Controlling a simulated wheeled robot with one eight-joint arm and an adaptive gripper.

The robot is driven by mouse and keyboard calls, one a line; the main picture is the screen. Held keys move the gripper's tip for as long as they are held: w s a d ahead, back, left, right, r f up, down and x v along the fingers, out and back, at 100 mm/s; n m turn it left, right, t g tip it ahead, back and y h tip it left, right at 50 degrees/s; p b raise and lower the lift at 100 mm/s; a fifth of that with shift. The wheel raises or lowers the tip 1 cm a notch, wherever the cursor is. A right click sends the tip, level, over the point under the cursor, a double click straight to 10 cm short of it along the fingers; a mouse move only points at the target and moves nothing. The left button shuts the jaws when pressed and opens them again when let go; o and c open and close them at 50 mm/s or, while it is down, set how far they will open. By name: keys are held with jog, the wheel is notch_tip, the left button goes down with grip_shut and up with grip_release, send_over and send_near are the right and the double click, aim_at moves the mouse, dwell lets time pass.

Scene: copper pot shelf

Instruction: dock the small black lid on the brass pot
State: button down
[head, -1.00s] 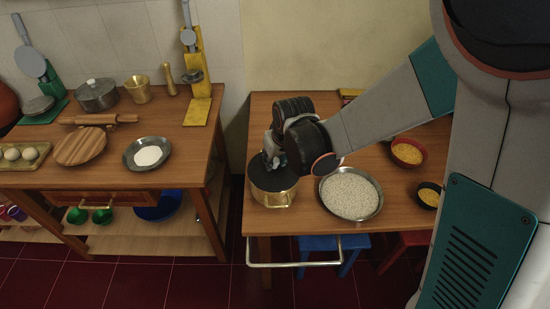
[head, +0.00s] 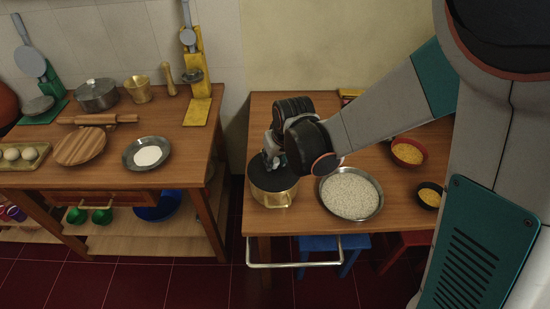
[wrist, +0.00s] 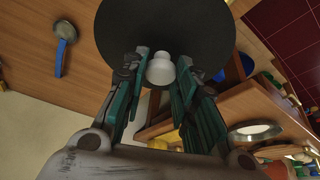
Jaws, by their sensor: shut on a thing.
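The brass pot (head: 274,199) stands near the left front edge of the right-hand table, with a gold handle on its front. The small black lid (head: 264,178) lies level over its mouth, roughly lined up with the rim. I cannot tell whether it rests on the rim or hovers just above. In the wrist view the lid (wrist: 165,22) is a dark disc with a pale knob (wrist: 161,69), and it hides the pot. My gripper (wrist: 163,76) is shut on the knob. In the head view my gripper (head: 272,157) is above the pot, partly hidden by my wrist.
A metal bowl of white grains (head: 351,193) stands close right of the pot. A red bowl (head: 407,152) and a small dark bowl (head: 429,195) stand farther right.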

jog(key=shift+f+b, duration=0.45)
jog(key=shift+f, duration=0.1)
jog(key=c, duration=1.6)
grip_release()
jog(key=shift+o, duration=0.2)
jog(key=shift+r, duration=0.1)
jog(key=p+v, duration=0.8)
jog(key=v, duration=0.3)
jog(key=shift+w, duration=0.1)
